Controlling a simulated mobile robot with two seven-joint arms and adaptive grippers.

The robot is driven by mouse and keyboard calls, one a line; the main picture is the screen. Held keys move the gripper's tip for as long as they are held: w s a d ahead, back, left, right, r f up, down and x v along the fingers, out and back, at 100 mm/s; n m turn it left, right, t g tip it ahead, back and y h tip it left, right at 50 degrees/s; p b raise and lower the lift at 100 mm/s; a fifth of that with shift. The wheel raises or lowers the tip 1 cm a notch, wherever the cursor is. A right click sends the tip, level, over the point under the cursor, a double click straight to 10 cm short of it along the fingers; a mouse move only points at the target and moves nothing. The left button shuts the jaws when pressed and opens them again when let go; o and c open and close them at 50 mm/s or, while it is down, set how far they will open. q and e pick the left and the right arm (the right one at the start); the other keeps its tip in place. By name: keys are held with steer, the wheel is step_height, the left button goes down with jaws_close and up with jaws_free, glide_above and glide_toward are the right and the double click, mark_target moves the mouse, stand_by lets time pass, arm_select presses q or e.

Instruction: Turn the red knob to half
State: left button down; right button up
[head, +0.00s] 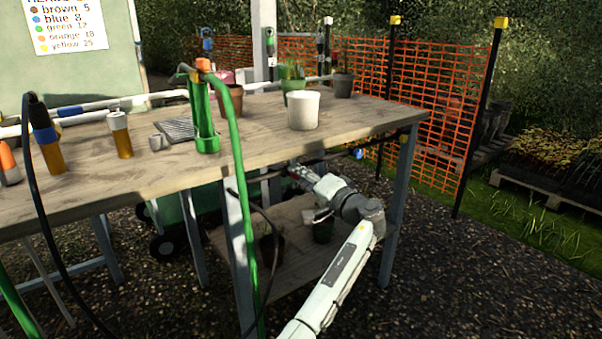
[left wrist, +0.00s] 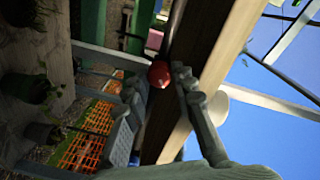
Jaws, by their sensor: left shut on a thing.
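The red knob (left wrist: 158,73) shows in the left wrist view, beside a dark pipe along the underside of the wooden table. My left gripper (left wrist: 160,85) has one finger on each side of the knob and is shut on it. In the head view my left gripper (head: 300,172) reaches under the table's front edge, and the knob is mostly hidden there by the gripper and the shade. How far the knob is turned cannot be told. My right gripper is in neither view.
The wooden table (head: 360,122) bears a white pot (head: 304,110), a green tube holder (head: 207,143) and other pots. A blue knob (head: 357,153) sits under the table edge to the right. A green hose (head: 240,185) hangs down left of my arm. A lower shelf lies below.

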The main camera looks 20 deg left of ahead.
arm_select(q)
steer(key=shift+d+m+p, duration=0.1)
steer(key=shift+m+p, duration=1.8)
steer(key=shift+m, duration=1.6)
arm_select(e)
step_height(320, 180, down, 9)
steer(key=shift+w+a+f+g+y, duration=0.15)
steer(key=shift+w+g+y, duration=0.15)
arm_select(q)
steer(key=c, duration=1.3)
jaws_free()
steer(key=shift+o, duration=0.2)
steer(key=v, duration=1.2)
steer(key=shift+w, duration=0.2)
